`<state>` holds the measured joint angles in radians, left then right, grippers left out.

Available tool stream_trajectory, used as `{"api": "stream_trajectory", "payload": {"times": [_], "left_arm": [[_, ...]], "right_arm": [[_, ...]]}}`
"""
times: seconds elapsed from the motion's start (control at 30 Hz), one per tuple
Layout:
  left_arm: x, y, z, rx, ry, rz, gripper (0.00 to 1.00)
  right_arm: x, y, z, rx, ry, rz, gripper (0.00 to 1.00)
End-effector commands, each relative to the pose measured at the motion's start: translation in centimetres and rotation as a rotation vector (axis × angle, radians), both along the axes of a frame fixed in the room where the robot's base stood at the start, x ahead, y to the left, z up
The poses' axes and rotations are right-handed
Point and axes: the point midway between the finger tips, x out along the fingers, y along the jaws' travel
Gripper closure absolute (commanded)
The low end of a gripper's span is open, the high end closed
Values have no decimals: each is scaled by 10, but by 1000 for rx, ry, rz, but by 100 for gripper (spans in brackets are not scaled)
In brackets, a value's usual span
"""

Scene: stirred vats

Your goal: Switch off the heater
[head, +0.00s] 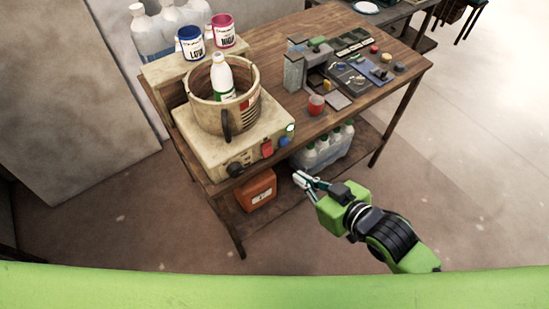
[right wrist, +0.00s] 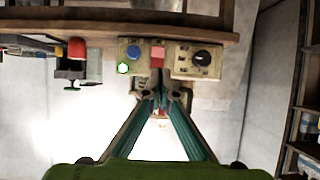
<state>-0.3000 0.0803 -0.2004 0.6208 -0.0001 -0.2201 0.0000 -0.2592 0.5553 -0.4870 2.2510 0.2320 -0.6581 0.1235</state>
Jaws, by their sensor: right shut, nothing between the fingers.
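The heater (head: 205,160) is a cream box on the wooden table, with a tan vat (head: 207,112) on top and a white bottle (head: 222,78) standing in the vat. Its front has a black knob (head: 235,168), a red switch (head: 266,149), a blue button (head: 284,142) and a lit green lamp (head: 290,129). The right wrist view shows the red switch (right wrist: 157,56), blue button (right wrist: 133,51), green lamp (right wrist: 123,68) and black knob (right wrist: 202,58). My right gripper (head: 298,178) is shut and empty, apart from the panel, in front of it. My left gripper is out of view.
Blue LOW (head: 191,45) and pink HIGH (head: 223,33) cans stand on a raised shelf behind the vat. An orange canister (head: 257,190) and several bottles (head: 325,150) are underneath.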

Motion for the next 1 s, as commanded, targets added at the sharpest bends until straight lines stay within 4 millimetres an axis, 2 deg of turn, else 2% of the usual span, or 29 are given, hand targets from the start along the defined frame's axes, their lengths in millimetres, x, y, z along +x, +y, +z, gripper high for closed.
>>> {"api": "stream_trajectory", "payload": {"times": [0.27,0.7,1.0], "left_arm": [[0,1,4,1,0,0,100],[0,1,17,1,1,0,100],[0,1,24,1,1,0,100]], "right_arm": [[13,8,-7,0,-1,-3,100],[69,49,-44,-1,-1,-2,100],[94,68,-62,0,0,-1,100]]}}
